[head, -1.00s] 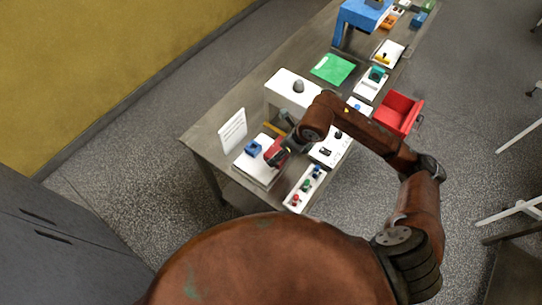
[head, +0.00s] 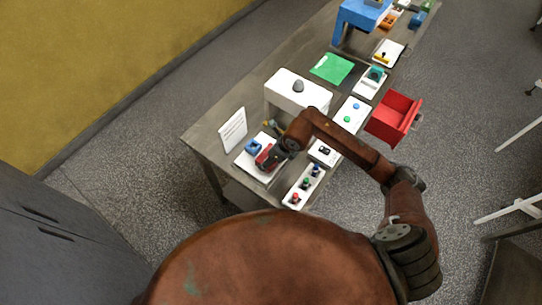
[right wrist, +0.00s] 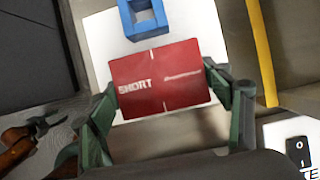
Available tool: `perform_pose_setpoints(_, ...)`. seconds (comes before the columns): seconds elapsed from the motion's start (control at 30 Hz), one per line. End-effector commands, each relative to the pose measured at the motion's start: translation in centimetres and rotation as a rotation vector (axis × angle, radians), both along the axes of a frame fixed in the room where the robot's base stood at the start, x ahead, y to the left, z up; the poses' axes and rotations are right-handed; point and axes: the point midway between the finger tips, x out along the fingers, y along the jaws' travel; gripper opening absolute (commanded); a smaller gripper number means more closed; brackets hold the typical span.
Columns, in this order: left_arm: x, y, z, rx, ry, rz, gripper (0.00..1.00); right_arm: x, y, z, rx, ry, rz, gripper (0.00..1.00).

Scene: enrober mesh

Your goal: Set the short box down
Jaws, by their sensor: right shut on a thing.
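The short box is red with "SHORT" printed in white; it shows between the fingers in the right wrist view (right wrist: 160,78) and at the arm's end in the head view (head: 265,157). My right gripper (right wrist: 170,105) is shut on the box, one green finger at each side. The box is over a white board (right wrist: 98,40) at the table's near left end; whether it touches the board I cannot tell. A blue square frame (right wrist: 143,18) on the board lies just beyond the box, also visible in the head view (head: 253,147). My left gripper is not in view.
A white sign (head: 233,130) stands left of the board. A white block with a grey knob (head: 298,92) stands behind the arm. A strip of coloured buttons (head: 304,187) and a black rocker switch (right wrist: 298,148) lie to the right. A red open drawer (head: 393,117) juts from the table.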

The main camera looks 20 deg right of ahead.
Motion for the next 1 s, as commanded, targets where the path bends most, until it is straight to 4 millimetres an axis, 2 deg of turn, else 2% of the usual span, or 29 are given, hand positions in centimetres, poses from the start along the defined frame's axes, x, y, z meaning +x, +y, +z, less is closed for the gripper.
perform_pose_setpoints(0.03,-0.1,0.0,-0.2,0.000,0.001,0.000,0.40,0.0,0.0,-0.2,0.000,-0.001,0.001,0.44)
perform_pose_setpoints(0.07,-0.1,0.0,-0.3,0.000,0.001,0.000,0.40,0.0,0.0,-0.3,0.000,0.000,0.000,0.73)
perform_pose_setpoints(0.3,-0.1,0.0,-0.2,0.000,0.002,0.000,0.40,0.0,0.0,-0.2,0.000,0.000,0.000,0.89)
perform_pose_setpoints(0.67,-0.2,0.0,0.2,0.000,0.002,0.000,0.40,0.0,0.0,0.2,0.000,0.000,0.000,0.89)
perform_pose_setpoints(0.83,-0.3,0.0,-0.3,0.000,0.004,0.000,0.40,-0.6,-0.6,2.2,-0.002,-0.003,0.001,0.89)
perform_pose_setpoints(1.0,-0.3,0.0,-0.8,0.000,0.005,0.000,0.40,-1.7,-1.5,5.6,-0.002,-0.005,0.001,0.89)
